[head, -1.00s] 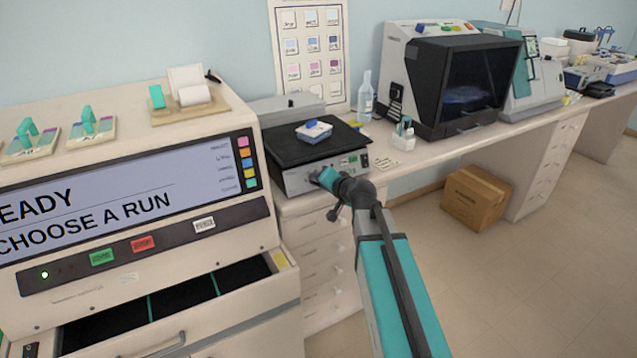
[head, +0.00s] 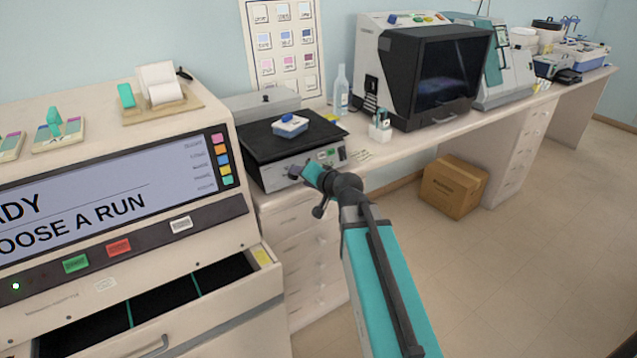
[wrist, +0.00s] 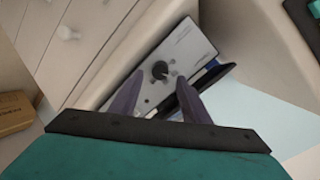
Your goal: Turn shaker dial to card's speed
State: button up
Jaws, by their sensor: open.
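The shaker (head: 255,143) stands on the bench with a black platform and a light grey front panel. Its dial (wrist: 160,70) is a round black knob on that panel in the wrist view; in the head view my gripper hides it. My gripper (head: 298,172) is at the panel, and in the wrist view its open fingers (wrist: 158,86) point at the dial, one to each side below it, with nothing between them. Contact with the dial cannot be told.
A blue and white tray (head: 290,126) sits on the shaker platform. A clear bottle (head: 341,92) and a small white holder (head: 380,131) stand to the right. The stainer with its open drawer (head: 165,340) is at left. A cardboard box (head: 453,187) is on the floor.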

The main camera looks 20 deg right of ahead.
jog(key=b+v, duration=0.4)
jog(key=shift+s+d+b, duration=0.15)
jog(key=shift+s+b, duration=0.2)
jog(key=shift+b, duration=0.05)
jog(key=shift+r+b, duration=0.1)
jog(key=shift+b, duration=0.2)
jog(key=b, duration=0.4)
jog(key=shift+s+d+r, duration=0.1)
jog(key=shift+s+r, duration=0.1)
jog(key=shift+s, duration=0.15)
jog(key=b+v, duration=0.1)
jog(key=b, duration=0.5)
jog(key=shift+s+d, duration=0.1)
jog(key=shift+s, duration=0.3)
jog(key=shift+v, duration=1.45)
jog(key=shift+r, duration=0.15)
